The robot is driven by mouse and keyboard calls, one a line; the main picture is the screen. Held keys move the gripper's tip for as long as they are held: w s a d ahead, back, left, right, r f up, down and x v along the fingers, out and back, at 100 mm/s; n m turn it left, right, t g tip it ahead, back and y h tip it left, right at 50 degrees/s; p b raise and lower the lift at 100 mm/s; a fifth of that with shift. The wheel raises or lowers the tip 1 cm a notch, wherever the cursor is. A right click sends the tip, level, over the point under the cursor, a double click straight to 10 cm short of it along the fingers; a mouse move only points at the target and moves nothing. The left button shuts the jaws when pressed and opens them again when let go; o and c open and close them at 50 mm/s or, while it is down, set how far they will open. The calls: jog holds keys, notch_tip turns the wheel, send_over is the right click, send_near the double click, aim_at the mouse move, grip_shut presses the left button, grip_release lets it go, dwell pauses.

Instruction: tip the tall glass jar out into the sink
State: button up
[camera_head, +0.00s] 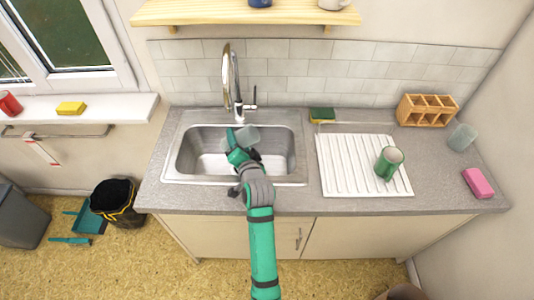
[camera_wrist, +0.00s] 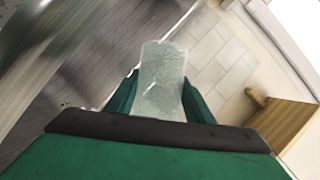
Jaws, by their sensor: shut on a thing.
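My gripper (camera_head: 238,147) is over the sink (camera_head: 183,165) in the head view, shut on a tall glass jar (camera_head: 248,134). The jar is clear greyish glass and lies tilted nearly on its side above the basin, pointing right. In the wrist view the jar (camera_wrist: 162,80) stands out between the two green fingers (camera_wrist: 158,97). I cannot tell whether anything is left in the jar. The sink is a grey metal basin under a tall curved faucet (camera_head: 228,80).
A wooden divided box (camera_head: 427,110), a glass cup (camera_head: 461,137) and a pink block (camera_head: 478,183) stand further right. The faucet rises close behind the jar.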

jog(key=shift+r+m+y, duration=0.4)
jog(key=shift+r+m, duration=0.2)
jog(key=shift+m, duration=0.2)
jog(key=shift+f+m+t, duration=0.2)
jog(key=shift+m+t, duration=0.2)
jog(key=shift+d+r+m+t+y, duration=0.3)
jog(key=shift+d+r+m, duration=0.35)
jog(key=shift+m, duration=0.15)
jog(key=shift+d+f+m+y, duration=0.15)
jog(key=shift+f+m+y, duration=0.15)
jog(key=shift+m, duration=0.5)
jog(key=shift+t, duration=0.3)
jog(key=shift+d+r, duration=0.1)
jog(key=shift+r, duration=0.05)
jog(key=shift+r+m, duration=0.1)
jog(key=shift+m, duration=0.2)
jog(key=shift+a+r+m+t+p, duration=0.3)
jog(key=shift+a+m, duration=0.1)
jog(key=shift+m, duration=0.1)
